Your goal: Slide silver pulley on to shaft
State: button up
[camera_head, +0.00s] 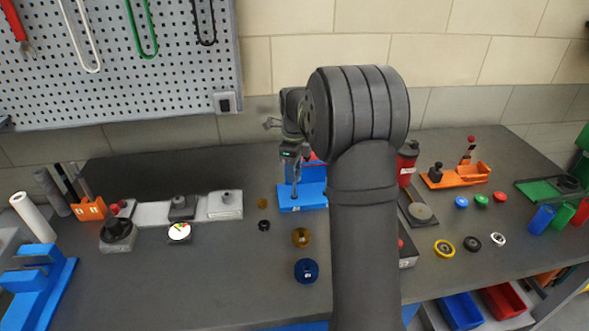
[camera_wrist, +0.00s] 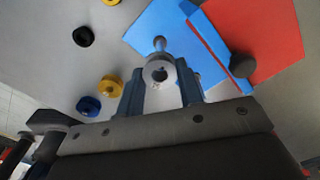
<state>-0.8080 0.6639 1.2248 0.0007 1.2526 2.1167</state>
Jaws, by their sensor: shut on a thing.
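The silver pulley (camera_wrist: 160,71) is a small grey disc with a dark central hole. My gripper (camera_wrist: 161,82) is shut on it, one finger on each side. The shaft (camera_wrist: 160,44) is a thin grey pin with a rounded end, beside the pulley's upper rim in the wrist view. It belongs to a blue fixture (camera_wrist: 207,52). The pulley appears apart from the shaft tip, but the height gap cannot be told. In the head view my gripper (camera_head: 295,172) points down over the blue fixture (camera_head: 303,201); the pulley is too small to make out there.
Gold (camera_head: 301,237) and blue (camera_head: 306,271) pulleys lie in front of the fixture. Small gold and black rings lie to its left. A red block (camera_wrist: 262,40) adjoins the fixture. Yellow, black and white rings (camera_head: 471,243) lie at right.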

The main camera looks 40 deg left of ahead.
jog(key=shift+f, duration=1.2)
jog(key=o, duration=1.1)
notch_tip(320, 180, up, 17)
jog(key=shift+r, duration=0.2)
notch_tip(320, 180, down, 18)
jog(key=shift+r, duration=0.25)
dwell(0.6)
